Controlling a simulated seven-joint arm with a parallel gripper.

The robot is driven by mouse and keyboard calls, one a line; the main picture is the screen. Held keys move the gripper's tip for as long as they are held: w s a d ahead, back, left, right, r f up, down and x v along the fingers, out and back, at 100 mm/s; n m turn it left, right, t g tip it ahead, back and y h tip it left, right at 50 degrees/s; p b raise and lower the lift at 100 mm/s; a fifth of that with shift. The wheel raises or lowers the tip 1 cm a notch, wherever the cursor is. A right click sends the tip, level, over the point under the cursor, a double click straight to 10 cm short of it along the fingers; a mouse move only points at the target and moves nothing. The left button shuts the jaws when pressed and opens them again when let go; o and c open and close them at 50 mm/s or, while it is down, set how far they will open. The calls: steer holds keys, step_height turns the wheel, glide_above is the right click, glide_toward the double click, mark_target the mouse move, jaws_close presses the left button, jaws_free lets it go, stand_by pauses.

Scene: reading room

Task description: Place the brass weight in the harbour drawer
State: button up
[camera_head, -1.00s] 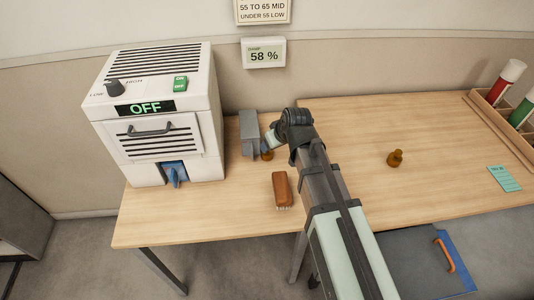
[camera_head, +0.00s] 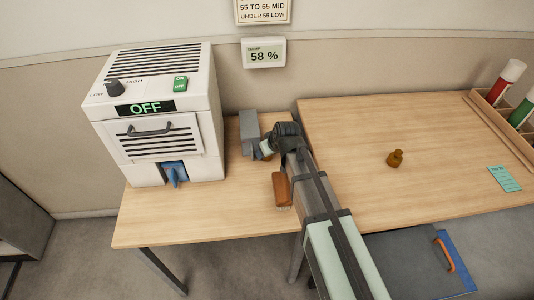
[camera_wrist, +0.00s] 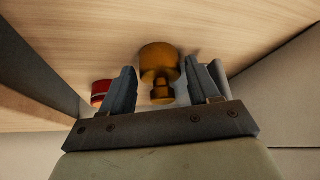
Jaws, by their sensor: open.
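In the wrist view a brass weight (camera_wrist: 159,62), a round body with a narrower knob, is on the wooden surface between the two fingers of my gripper (camera_wrist: 160,84). The fingers are apart, with the weight between their tips; I cannot tell whether they touch it. In the head view my gripper (camera_head: 263,149) is low over the left table beside a grey block, and it hides most of that weight. I cannot tell which drawer is the harbour one.
A red item (camera_wrist: 101,91) is left of the fingers. A brown brush (camera_head: 282,188) lies near my arm. The grey block (camera_head: 249,132) stands close by; a white machine (camera_head: 160,120) reading OFF is left. A blue-grey panel (camera_head: 400,262) with an orange handle is below the right table.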

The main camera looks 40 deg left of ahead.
steer(key=shift+a+f, duration=0.15)
steer(key=shift+f, duration=0.15)
steer(key=shift+c, duration=0.4)
steer(key=shift+w, duration=0.1)
jaws_close()
